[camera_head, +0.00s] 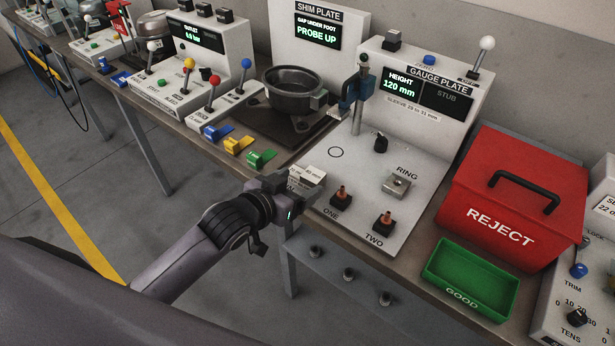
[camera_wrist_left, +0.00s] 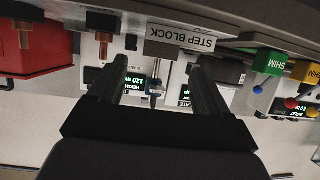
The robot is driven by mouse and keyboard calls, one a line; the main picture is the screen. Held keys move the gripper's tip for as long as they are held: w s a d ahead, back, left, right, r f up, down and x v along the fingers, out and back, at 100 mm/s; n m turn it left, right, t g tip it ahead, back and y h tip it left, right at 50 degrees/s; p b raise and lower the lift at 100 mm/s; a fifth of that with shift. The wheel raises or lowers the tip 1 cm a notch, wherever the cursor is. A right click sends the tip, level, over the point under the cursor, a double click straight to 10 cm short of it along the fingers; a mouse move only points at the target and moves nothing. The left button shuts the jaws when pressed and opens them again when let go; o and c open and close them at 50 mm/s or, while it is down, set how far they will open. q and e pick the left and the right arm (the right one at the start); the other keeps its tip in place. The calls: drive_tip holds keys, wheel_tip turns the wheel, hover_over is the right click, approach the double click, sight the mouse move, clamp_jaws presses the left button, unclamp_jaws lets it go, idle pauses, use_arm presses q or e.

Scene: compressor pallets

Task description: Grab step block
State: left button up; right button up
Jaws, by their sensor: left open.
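The step block is a small pale block (camera_head: 312,174) at the front left corner of the gauge plate's white base in the head view, partly hidden by my left gripper (camera_head: 296,192). In the left wrist view, its white STEP BLOCK label (camera_wrist_left: 182,38) appears upside down, with a grey-brown face beside it. In that view the two dark fingers of my left gripper (camera_wrist_left: 159,66) are apart, pointing towards the block, with nothing held between them. I cannot tell whether a finger touches the block. My right gripper is not in view.
The gauge plate (camera_head: 405,165) has pegs ONE (camera_head: 341,196) and TWO (camera_head: 383,223) close to my gripper. A red REJECT box (camera_head: 510,200) and green GOOD tray (camera_head: 472,277) stand to the right. Blue, yellow and green shim tabs (camera_head: 262,159) line the bench edge to the left.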

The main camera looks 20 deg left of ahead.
sight(314, 173)
use_arm(q)
drive_tip(key=shift+x, duration=2.15)
drive_tip(key=shift+r, duration=0.15)
drive_tip(key=c, duration=1.4)
drive_tip(key=shift+w+r, duration=0.1)
drive_tip(key=shift+r, duration=0.05)
clamp_jaws()
drive_tip(key=shift+r, duration=0.2)
